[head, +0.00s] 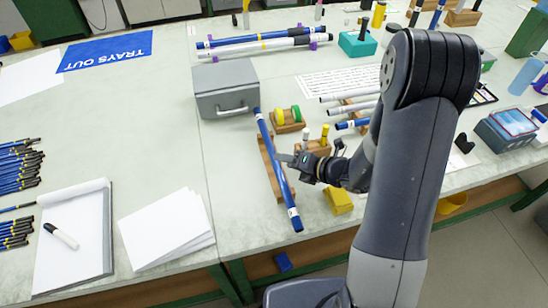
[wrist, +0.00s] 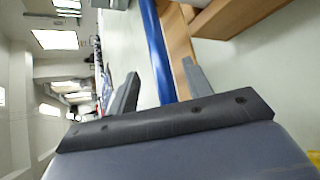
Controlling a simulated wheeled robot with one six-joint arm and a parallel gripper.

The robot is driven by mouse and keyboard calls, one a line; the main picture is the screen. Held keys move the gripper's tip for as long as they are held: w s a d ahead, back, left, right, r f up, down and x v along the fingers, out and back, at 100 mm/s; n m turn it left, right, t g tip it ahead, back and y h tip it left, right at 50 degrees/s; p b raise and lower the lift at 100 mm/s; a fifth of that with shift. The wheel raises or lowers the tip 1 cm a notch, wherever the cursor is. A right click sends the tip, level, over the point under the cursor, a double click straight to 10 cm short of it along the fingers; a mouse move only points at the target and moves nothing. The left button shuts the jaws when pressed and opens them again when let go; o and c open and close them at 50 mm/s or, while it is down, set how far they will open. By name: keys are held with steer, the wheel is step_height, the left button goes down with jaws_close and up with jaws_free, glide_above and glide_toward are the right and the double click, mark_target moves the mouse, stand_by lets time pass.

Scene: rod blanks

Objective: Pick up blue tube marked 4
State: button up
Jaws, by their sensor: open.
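A long blue tube (head: 283,186) with white bands near its ends lies on a low wooden rest (head: 268,160) in the middle of the table. Any number on it is too small to read. My gripper (head: 283,157) is at the tube's right side, near its middle. In the wrist view the blue tube (wrist: 154,45) runs between the two spread fingers of my gripper (wrist: 160,72). The fingers are open, and I see no grip on the tube. How far their tips reach down around it cannot be told.
A grey box (head: 225,90) stands behind the tube. Wooden blocks with green (head: 288,116) and yellow pieces are close by, and a yellow block (head: 338,201) lies to the right. More tubes rest on purple stands (head: 262,42) behind. Paper sheets (head: 165,228) lie at left.

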steer(key=x, duration=0.3)
steer(key=shift+w+a, duration=0.1)
jaws_close()
stand_by(0.4)
